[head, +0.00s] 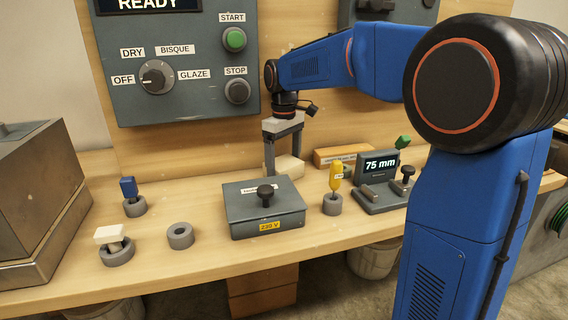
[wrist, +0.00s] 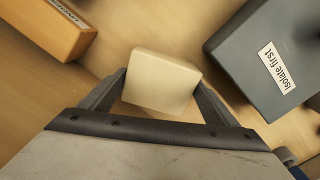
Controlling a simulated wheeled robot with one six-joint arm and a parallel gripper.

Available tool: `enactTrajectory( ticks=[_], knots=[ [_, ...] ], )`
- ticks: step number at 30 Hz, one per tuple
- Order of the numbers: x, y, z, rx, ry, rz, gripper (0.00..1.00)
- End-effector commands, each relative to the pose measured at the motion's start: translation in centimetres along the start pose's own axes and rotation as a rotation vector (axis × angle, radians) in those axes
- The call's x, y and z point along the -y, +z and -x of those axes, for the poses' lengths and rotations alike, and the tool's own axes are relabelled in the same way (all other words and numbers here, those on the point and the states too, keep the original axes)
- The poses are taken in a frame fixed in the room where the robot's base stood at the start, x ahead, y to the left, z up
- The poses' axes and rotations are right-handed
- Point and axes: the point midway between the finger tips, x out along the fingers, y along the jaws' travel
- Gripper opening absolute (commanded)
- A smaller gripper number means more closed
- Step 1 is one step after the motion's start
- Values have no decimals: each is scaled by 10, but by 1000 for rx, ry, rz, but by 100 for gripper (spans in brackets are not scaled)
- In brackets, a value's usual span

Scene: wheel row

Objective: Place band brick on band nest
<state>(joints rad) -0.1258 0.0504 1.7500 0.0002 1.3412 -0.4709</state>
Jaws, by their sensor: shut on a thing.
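A cream block (head: 290,168), which I take as the band brick, is between the fingers of my gripper (head: 283,160), behind the grey box on the bench. In the wrist view the cream block (wrist: 160,82) sits tilted between both fingertips, and the gripper is shut on it. I cannot tell whether its underside touches the bench. No thing is clearly readable as the band nest. An orange-brown wooden bar (head: 340,154) with a small unreadable label lies to the right of the block; it also shows at upper left in the wrist view (wrist: 45,25).
A grey box (head: 265,212) with a black knob stands in front of my gripper. Grey rings hold a blue (head: 129,188), a white (head: 110,235) and a yellow piece (head: 335,178); one ring (head: 181,236) is empty. A 75 mm gauge (head: 380,180) stands right.

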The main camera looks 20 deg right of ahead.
Motion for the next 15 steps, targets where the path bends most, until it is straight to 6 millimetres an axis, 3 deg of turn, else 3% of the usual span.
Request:
enactTrajectory(
  ticks=[5, 6, 7, 15],
  knots=[
    [0, 0, -2, 0, 0, 0, 51],
    [0, 0, -2, 0, 0, 0, 92],
    [0, 0, -2, 0, 0, 0, 99],
    [0, 0, -1, 0, 0, 0, 100]
  ],
)
